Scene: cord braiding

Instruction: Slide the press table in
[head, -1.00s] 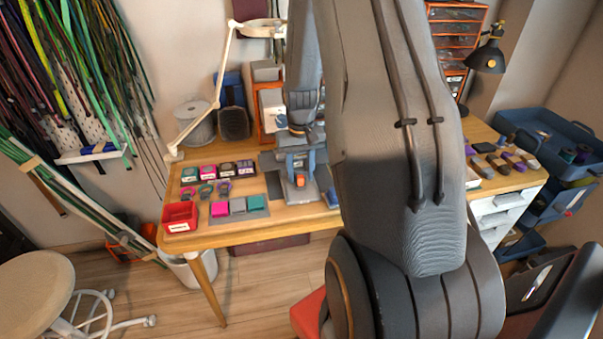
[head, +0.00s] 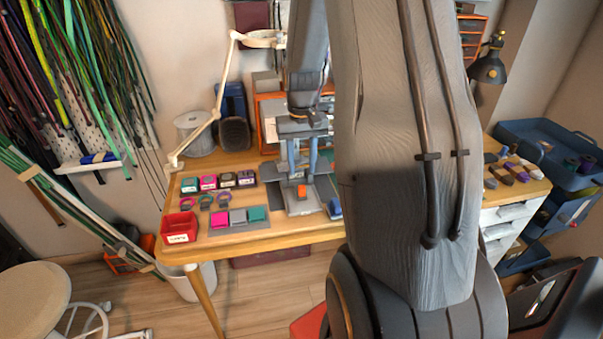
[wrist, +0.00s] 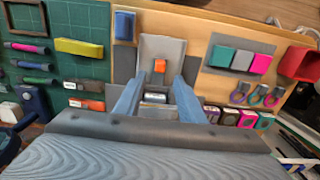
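The press table is a flat grey plate (head: 303,207) near the front edge of the wooden bench. A small orange block (head: 301,191) sits on it. In the wrist view the grey plate (wrist: 162,48) lies just beyond my fingertips, with the orange block (wrist: 159,66) on it. My gripper (head: 301,172) points down above the plate, its two blue fingers apart. In the wrist view my gripper (wrist: 158,82) has a clear gap between its fingers, and a small labelled part (wrist: 155,97) shows in that gap. Whether the fingertips touch the plate cannot be told.
Left of the plate, a grey mat holds pink, grey and teal blocks (head: 238,216), with rings and labelled boxes (head: 218,181) behind. A red bin (head: 179,228) stands at the bench's left corner. In the wrist view a blue block (wrist: 124,26) lies close beside the plate.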

